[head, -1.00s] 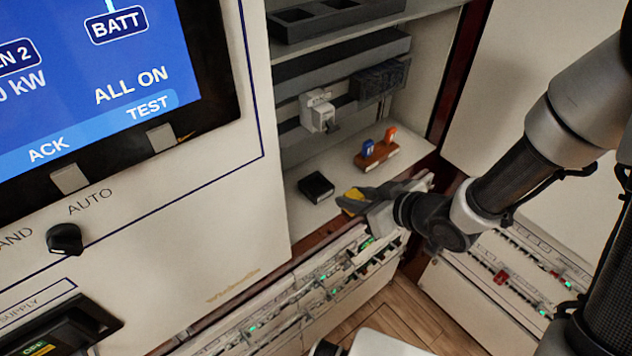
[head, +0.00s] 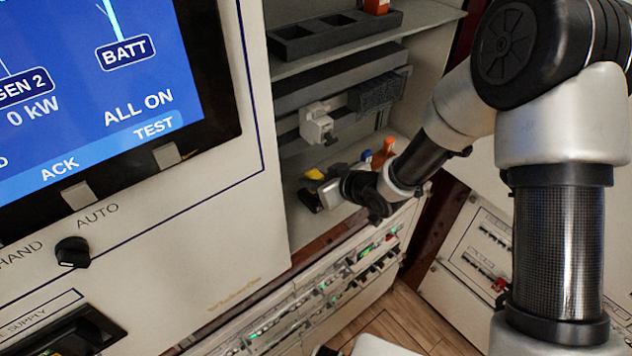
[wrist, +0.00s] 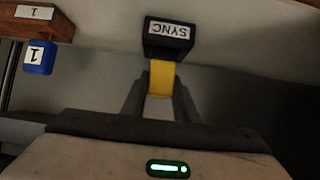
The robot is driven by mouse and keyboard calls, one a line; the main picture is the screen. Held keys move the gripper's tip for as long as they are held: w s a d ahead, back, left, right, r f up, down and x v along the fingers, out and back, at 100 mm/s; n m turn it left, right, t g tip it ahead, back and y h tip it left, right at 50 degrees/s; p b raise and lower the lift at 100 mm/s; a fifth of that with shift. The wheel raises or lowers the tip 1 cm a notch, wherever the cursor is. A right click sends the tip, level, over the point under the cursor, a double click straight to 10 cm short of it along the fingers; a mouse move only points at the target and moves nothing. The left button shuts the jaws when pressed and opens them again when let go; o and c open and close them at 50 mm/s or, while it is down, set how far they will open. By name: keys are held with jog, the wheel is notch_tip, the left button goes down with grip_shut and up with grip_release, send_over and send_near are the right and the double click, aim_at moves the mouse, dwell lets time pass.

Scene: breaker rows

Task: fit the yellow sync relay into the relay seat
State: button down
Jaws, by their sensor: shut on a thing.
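The yellow sync relay (head: 314,174) is held between the fingers of my gripper (head: 320,184), which is shut on it. In the wrist view the yellow relay (wrist: 161,79) shows between the two dark fingertips (wrist: 161,92). The relay seat, a black block (head: 308,201), stands on the lower shelf, partly hidden by my gripper in the head view. In the wrist view the seat (wrist: 150,46) carries a white SYNC label and lies just beyond the relay. The relay overlaps the seat's near edge in that view; I cannot tell whether they touch.
A brown holder (wrist: 50,22) with a blue piece (wrist: 38,57) is beside the seat; an orange piece (head: 383,152) shows behind my arm. A white device (head: 316,125) and a dark block (head: 376,93) sit on the rail above. A dark tray (head: 325,34) is higher up.

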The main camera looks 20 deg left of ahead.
jog(key=shift+s+d+f, duration=0.2)
jog(key=shift+f, duration=0.25)
jog(key=shift+s+d+f, duration=0.15)
jog(key=shift+f, duration=0.3)
jog(key=c, duration=1.6)
grip_release()
jog(key=shift+f, duration=0.1)
jog(key=shift+c, duration=0.2)
jog(key=shift+o, duration=1.3)
jog(key=shift+w+a, duration=0.2)
jog(key=shift+r, duration=0.2)
